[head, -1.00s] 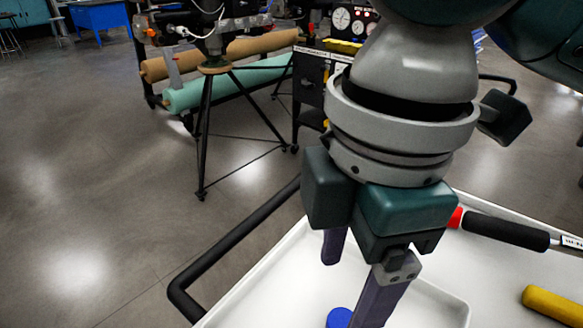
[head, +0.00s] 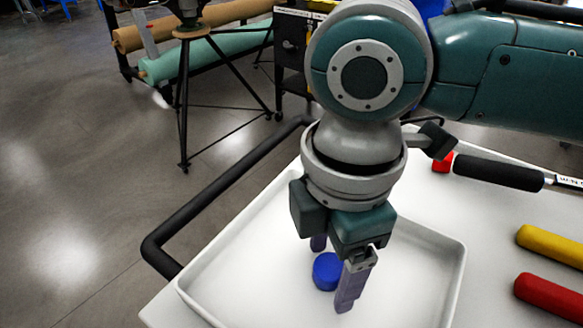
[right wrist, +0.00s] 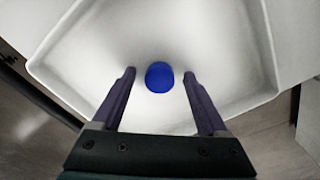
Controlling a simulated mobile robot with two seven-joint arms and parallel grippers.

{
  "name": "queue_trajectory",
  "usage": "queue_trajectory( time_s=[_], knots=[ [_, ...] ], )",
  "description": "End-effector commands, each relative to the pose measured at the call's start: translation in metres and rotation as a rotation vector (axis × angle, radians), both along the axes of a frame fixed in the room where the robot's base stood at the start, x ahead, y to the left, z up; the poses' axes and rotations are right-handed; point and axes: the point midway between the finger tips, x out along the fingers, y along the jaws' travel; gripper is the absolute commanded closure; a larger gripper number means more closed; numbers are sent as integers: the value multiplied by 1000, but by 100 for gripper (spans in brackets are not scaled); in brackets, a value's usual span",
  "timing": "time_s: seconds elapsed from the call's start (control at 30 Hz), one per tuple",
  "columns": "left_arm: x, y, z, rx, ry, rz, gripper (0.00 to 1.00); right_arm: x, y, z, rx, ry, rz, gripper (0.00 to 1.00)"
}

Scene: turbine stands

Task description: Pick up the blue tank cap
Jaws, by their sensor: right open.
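The blue tank cap (head: 326,270) is a small round blue disc lying in the white tray (head: 440,243). In the right wrist view the cap (right wrist: 159,77) is centred ahead of the fingers. My right gripper (head: 331,272) is open, pointing down over the tray, with its fingers on either side of the cap in the head view. In the right wrist view the gripper (right wrist: 160,75) shows a clear gap between each fingertip and the cap. One finger is partly hidden behind the gripper body in the head view. My left gripper is not in view.
A tool with a black handle (head: 497,172) and red end, a yellow handle (head: 552,244) and a red handle (head: 550,295) lie right of the tray. A black rail (head: 215,183) runs along the left. A tripod (head: 184,95) stands on the floor behind.

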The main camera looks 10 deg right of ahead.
Motion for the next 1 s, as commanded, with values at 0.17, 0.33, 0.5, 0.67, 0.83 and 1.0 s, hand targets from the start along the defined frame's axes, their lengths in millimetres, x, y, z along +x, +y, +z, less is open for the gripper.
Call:
queue_trajectory(
  time_s=[0.17, 0.33, 0.5, 0.67, 0.83, 1.0],
  knots=[
    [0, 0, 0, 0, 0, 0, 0, 0, 0, 0, 0, 0, 0, 24],
    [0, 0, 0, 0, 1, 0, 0, 0, 0, 0, 0, 0, 0, 43],
    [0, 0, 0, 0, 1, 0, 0, 0, 0, 0, 0, 0, 0, 62],
    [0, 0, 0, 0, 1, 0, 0, 0, 0, 1, 0, 0, 0, 80],
    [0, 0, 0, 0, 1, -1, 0, 0, 0, 1, 0, 0, 0, 99],
    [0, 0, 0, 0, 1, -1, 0, 0, 0, 1, 0, 0, 0, 100]
  ],
)
